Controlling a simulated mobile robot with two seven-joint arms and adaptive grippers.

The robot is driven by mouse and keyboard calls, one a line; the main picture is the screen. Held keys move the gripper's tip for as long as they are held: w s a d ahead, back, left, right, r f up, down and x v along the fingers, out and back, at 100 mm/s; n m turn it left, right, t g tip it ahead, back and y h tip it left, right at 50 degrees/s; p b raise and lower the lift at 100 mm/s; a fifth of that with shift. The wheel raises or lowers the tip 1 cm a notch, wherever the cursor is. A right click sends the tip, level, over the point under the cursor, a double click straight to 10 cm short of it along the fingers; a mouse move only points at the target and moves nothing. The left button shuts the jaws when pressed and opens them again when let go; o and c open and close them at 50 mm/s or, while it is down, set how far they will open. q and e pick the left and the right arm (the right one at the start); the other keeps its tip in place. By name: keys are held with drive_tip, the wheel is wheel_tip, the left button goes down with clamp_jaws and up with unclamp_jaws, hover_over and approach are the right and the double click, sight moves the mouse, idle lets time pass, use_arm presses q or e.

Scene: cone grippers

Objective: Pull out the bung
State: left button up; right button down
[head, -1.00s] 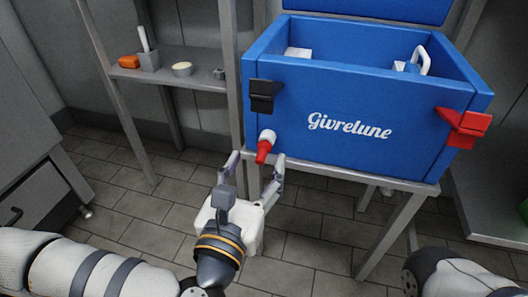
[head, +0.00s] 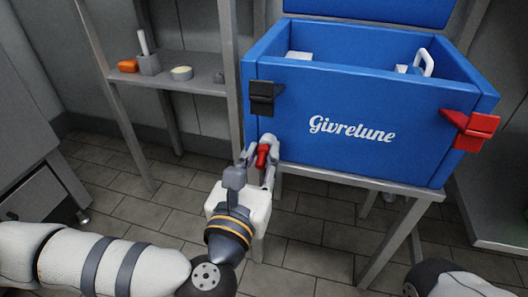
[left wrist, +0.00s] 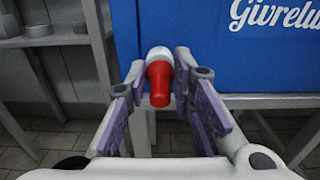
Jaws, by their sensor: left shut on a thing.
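The red bung (head: 262,156) sits in a white spout low on the front left of the blue cool box (head: 345,132). It also shows in the left wrist view (left wrist: 160,86), pointing towards the camera and tilted slightly down. My left gripper (head: 261,151) reaches up from below, with one finger on each side of the bung. It is shut on the bung near the white collar (left wrist: 159,54). My right gripper is not in view; only part of my right arm shows at the bottom right.
The cool box stands on a grey metal stand (head: 402,240), its lid raised. It has a black latch (head: 264,97) at left and a red latch (head: 470,128) at right. A shelf (head: 190,80) at left holds small items. The floor in front is clear.

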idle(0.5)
use_arm(q)
drive_tip(key=p+v, duration=0.2)
drive_tip(key=v, duration=0.5)
idle(1.2)
idle(0.4)
